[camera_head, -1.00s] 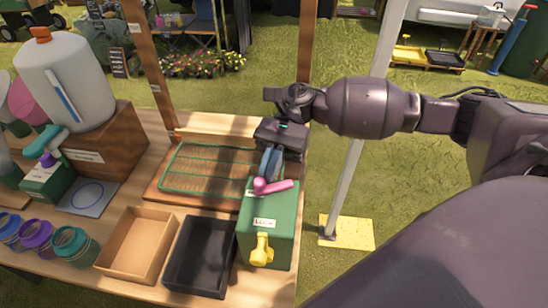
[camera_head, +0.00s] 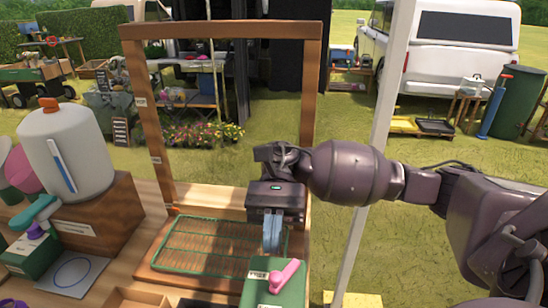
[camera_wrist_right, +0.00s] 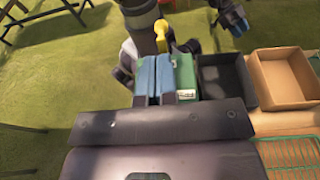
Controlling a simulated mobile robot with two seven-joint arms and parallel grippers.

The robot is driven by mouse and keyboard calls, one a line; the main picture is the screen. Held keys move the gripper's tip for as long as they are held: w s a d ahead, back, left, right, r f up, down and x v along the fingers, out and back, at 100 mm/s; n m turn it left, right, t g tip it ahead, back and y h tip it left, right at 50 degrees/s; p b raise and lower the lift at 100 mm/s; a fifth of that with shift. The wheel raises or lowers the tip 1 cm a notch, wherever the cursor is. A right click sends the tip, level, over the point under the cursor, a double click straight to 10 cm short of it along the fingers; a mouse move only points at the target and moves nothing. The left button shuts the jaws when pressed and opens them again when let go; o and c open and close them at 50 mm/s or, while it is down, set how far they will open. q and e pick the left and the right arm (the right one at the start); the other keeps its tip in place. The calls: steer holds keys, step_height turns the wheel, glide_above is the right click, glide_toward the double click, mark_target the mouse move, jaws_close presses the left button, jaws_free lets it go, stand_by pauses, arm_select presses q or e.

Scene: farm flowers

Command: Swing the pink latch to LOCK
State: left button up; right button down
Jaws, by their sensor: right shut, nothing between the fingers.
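The pink latch (camera_head: 285,276) sits on top of the green box (camera_head: 262,266) at the bottom of the head view. Its handle points up and to the right from its round pivot. A white label lies left of the pivot; its text is too small to read. My right gripper (camera_head: 272,250) is shut and empty, with its blue fingers pointing down at the box's back edge, behind the latch and apart from it. In the right wrist view the fingers (camera_wrist_right: 168,62) cover much of the green box (camera_wrist_right: 187,88) and hide the latch. My left gripper (camera_wrist_right: 237,26) seems to show small at the top there.
Black (camera_wrist_right: 226,78) and tan (camera_wrist_right: 280,77) trays adjoin the box. A green wire rack (camera_head: 205,246) lies behind it on the wooden table. A wooden frame (camera_head: 311,110) rises behind, and a grey pole (camera_head: 372,170) stands to the right. A white jug (camera_head: 66,150) is left.

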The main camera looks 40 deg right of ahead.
step_height(320, 180, up, 16)
steer(key=p, duration=0.1)
steer(key=shift+r, duration=0.15)
stand_by(0.6)
